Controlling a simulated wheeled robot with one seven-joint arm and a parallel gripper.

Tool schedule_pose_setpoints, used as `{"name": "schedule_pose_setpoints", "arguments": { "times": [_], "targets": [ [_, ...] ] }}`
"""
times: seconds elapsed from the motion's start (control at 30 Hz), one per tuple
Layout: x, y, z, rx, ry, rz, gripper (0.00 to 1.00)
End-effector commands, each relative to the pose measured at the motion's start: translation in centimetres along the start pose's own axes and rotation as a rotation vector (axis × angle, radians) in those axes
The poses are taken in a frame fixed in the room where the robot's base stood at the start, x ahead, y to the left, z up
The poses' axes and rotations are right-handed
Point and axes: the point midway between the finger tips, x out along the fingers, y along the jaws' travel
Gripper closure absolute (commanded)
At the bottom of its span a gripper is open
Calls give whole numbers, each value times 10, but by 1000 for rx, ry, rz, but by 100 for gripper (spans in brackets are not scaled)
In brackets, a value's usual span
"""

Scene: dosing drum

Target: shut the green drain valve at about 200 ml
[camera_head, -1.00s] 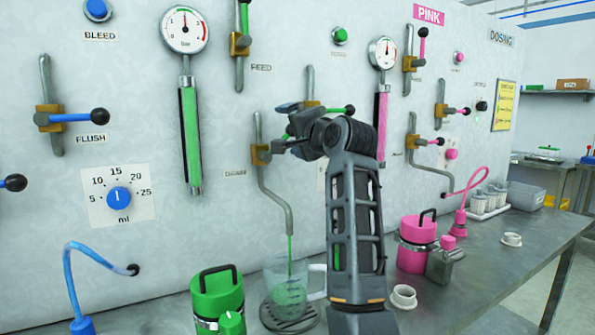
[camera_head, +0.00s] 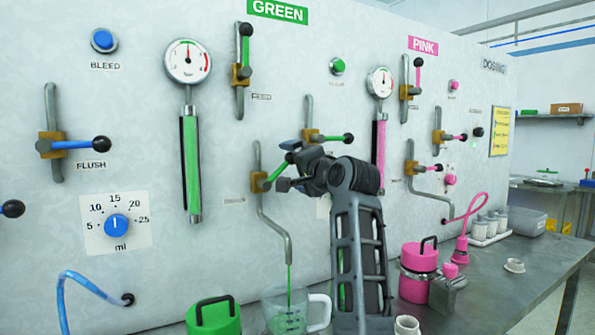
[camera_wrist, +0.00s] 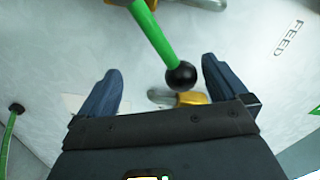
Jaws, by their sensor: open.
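The green drain valve (camera_head: 259,182) has a brass body on the grey pipe. Its green lever (camera_head: 281,168) tilts up to the right, partly hidden by my gripper (camera_head: 283,166). In the wrist view the lever (camera_wrist: 152,36) ends in a black ball (camera_wrist: 181,76) between the two fingers of my gripper (camera_wrist: 161,68), nearer the right one. The fingers are open and apart from the ball. A thin green stream runs from the spout into the clear jug (camera_head: 318,312). The jug is cut off at the bottom edge and its level cannot be read.
Another green-handled valve (camera_head: 310,135) sits just above my gripper. The green feed valve (camera_head: 241,74) is higher up. A green canister (camera_head: 212,318) and a pink canister (camera_head: 418,270) flank the jug. My forearm stands in front of the wall.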

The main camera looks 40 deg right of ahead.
Motion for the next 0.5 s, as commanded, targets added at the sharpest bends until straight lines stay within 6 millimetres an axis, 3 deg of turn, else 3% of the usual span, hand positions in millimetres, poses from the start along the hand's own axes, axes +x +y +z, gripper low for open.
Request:
{"name": "schedule_pose_setpoints", "arguments": {
  "times": [0.5],
  "targets": [
    [0,17,-2,-1,-1,2,0]
  ]
}}
